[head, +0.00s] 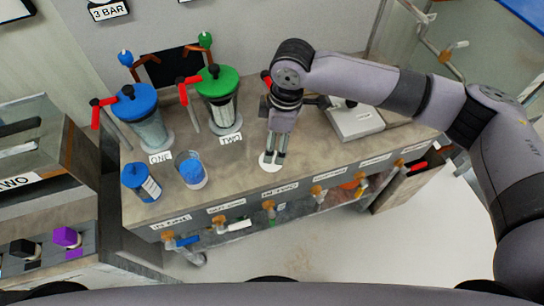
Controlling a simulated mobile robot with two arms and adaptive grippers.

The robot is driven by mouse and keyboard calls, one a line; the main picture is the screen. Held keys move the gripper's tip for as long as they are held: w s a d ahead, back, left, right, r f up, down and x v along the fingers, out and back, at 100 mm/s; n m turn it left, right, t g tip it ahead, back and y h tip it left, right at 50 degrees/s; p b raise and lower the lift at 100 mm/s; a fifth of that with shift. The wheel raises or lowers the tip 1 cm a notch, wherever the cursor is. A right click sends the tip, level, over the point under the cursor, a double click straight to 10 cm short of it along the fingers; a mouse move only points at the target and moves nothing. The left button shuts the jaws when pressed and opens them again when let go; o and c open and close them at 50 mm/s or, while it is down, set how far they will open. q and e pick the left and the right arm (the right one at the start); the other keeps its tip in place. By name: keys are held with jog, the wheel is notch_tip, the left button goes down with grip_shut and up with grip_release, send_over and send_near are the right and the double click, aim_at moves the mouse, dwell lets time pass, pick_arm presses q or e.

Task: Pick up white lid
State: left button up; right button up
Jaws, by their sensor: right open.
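The white lid (268,166) is a small flat white disc lying on the grey-brown bench top (320,152), near its front edge. My right gripper (272,157) points down at it from above, with its fingers narrowly apart and the tips over the lid's middle. The fingertips hide part of the lid. I cannot tell whether the tips touch it. My left gripper is not in this view.
A white box (356,121) sits to the right. Labelled valves (269,207) line the bench front.

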jog(key=f, duration=0.5)
jog(key=a+f+p, duration=0.1)
jog(key=f, duration=0.1)
jog(key=shift+w+f, duration=0.2)
jog(key=shift+w, duration=0.05)
jog(key=c, duration=1)
